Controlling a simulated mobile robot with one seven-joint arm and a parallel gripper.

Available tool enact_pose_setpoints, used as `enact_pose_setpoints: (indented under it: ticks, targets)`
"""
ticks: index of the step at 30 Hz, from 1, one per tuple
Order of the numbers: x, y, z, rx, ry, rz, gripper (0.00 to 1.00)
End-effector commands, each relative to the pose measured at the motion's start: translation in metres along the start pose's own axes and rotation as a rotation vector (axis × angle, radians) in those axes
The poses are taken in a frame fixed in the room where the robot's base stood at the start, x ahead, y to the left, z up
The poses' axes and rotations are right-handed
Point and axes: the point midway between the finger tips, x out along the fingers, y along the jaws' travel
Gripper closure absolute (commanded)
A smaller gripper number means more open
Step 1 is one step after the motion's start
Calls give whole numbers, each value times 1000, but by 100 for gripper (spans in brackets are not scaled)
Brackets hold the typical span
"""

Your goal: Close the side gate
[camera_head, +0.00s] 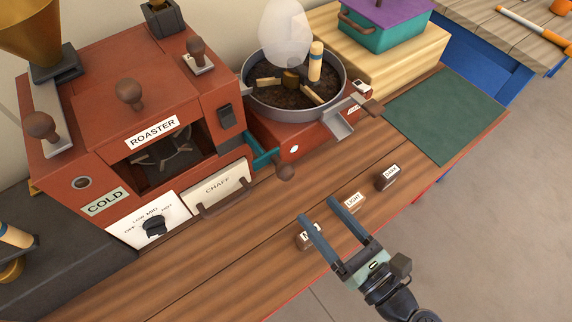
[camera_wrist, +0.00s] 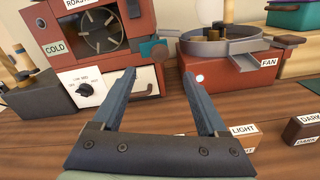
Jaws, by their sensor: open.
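No part is labelled as the side gate, and I cannot tell which one it is. The cooling pan (camera_head: 247,97) has a grey spout (camera_head: 338,122) at its side, with a brown handle (camera_head: 372,107) beside it. In the wrist view my gripper (camera_wrist: 160,73) points toward the roaster.
Small label blocks marked LIGHT (camera_head: 349,203) and DARK (camera_head: 387,178) stand on the counter (camera_head: 240,245); another (camera_head: 305,242) is partly hidden by my finger. A chaff drawer (camera_head: 217,187) with a handle faces front. A green mat (camera_head: 445,112) lies bare at right.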

Motion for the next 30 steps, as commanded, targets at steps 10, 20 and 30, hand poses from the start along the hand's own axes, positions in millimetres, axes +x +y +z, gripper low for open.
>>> enact_pose_setpoints:
  ticks: [10,20,30]
  targets:
    - [71,1,1,-8,2,5,24]
    - [115,0,1,-9,3,1,24]
    - [120,0,0,-9,3,0,24]
